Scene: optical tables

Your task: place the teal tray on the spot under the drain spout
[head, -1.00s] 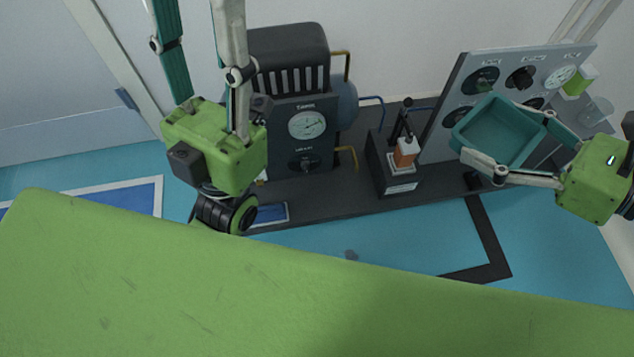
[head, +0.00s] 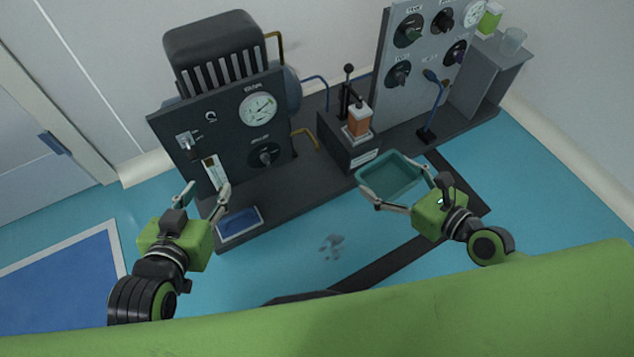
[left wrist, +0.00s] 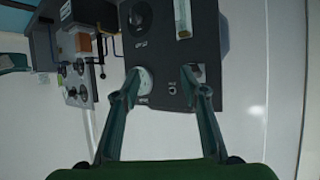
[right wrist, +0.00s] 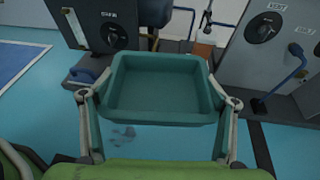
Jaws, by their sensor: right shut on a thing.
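The teal tray (head: 390,178) is held level in my right gripper (head: 407,192), above the floor in front of the bench. In the right wrist view the tray (right wrist: 160,118) is empty and sits between the two fingers. A small blue spot with a white border (head: 240,222) lies on the bench base, below the left end of the dark panel (head: 222,130). The spot is empty. I cannot clearly make out the drain spout; a sight glass (head: 214,170) is above the spot. My left gripper (head: 206,192) is open and empty in front of that panel.
A hand pump with an orange reservoir (head: 358,122) stands between the dark panel and the grey gauge panel (head: 425,60). A brass pipe (head: 306,136) sticks out beside the dark panel. Dark stains (head: 331,246) mark the open floor. A larger blue floor area (head: 60,275) is at left.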

